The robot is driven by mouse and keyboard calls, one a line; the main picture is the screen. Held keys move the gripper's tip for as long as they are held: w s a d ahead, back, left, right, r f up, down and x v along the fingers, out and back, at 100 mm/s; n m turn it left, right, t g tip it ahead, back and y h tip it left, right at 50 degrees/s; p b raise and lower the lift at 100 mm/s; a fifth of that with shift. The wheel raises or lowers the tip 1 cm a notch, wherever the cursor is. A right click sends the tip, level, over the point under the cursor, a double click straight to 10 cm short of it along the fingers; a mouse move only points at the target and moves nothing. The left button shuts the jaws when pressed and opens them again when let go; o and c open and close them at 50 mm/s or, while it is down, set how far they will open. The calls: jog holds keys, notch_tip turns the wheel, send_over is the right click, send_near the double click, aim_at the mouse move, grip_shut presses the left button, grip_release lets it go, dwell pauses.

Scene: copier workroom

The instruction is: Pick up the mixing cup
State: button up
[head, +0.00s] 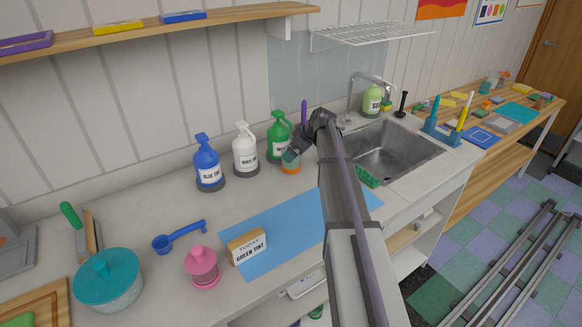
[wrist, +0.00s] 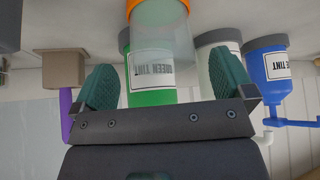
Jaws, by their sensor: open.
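The mixing cup is a clear cup with an orange band; in the head view its orange part (head: 290,168) shows just below my gripper (head: 291,156), in front of the green tint bottle (head: 278,132). In the wrist view, which is upside down, the cup (wrist: 163,38) is at top centre, between the directions of the two green fingers. My gripper (wrist: 163,68) is open, its fingers spread and empty. I cannot tell whether the cup's wall reaches between them. The green bottle (wrist: 150,97) stands close behind the cup.
A white bottle (head: 246,150) and a blue tint bottle (head: 208,163) stand left of the green one. A sink (head: 390,150) is to the right. A blue mat (head: 265,222) with a "TODAY GREEN TINT" sign (head: 247,247) lies in front. A pink pot (head: 201,266) is front left.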

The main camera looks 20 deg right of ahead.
jog(key=b+x, duration=0.2)
jog(key=x, duration=0.2)
jog(key=shift+f+b, duration=0.2)
jog(key=shift+b, duration=0.2)
jog(key=shift+w+a+f, duration=0.1)
jog(key=shift+w+a, duration=0.05)
jog(key=shift+a, duration=0.05)
jog(key=shift+r, duration=0.25)
jog(key=c, duration=1.1)
